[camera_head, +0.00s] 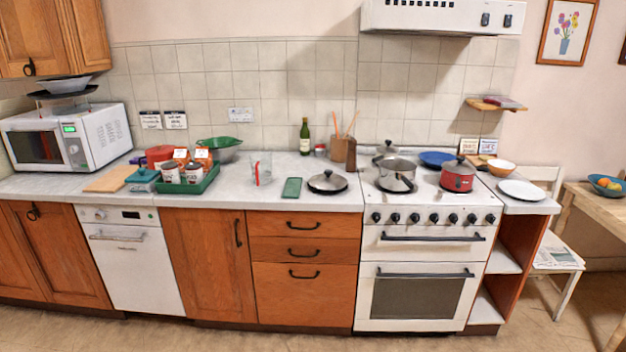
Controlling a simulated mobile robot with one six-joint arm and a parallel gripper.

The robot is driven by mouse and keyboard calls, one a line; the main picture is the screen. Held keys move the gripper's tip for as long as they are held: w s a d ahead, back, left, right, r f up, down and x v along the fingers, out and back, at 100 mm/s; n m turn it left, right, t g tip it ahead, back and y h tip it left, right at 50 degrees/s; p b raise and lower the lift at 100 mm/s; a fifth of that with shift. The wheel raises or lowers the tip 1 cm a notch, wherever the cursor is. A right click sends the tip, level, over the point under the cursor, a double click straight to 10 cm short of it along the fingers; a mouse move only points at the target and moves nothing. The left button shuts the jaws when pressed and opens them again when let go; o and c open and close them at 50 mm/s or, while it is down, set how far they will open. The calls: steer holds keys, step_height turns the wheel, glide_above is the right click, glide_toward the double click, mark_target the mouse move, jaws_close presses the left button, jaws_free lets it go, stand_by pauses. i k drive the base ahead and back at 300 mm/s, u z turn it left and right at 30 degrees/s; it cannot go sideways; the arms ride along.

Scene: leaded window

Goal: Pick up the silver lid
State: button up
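A round silver lid (327,182) with a dark knob and dark rim lies flat on the light countertop (222,196), left of the stove. A silver pan (395,166) stands on the stove. A round silvery shape (398,183), perhaps another lid, shows at the front of this pan; I cannot tell how it rests. A further small silvery lid or pot top (386,148) shows behind the pan, partly hidden. My gripper is not in view.
A green flat object (292,187) and a glass jug (261,168) stand left of the lid. A red lidded pot (457,176) stands on the stove (425,213). A green bottle (304,137) stands behind. The floor in front is clear.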

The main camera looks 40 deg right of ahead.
mark_target(327, 181)
steer(key=i, duration=1.2)
steer(key=z, duration=0.35)
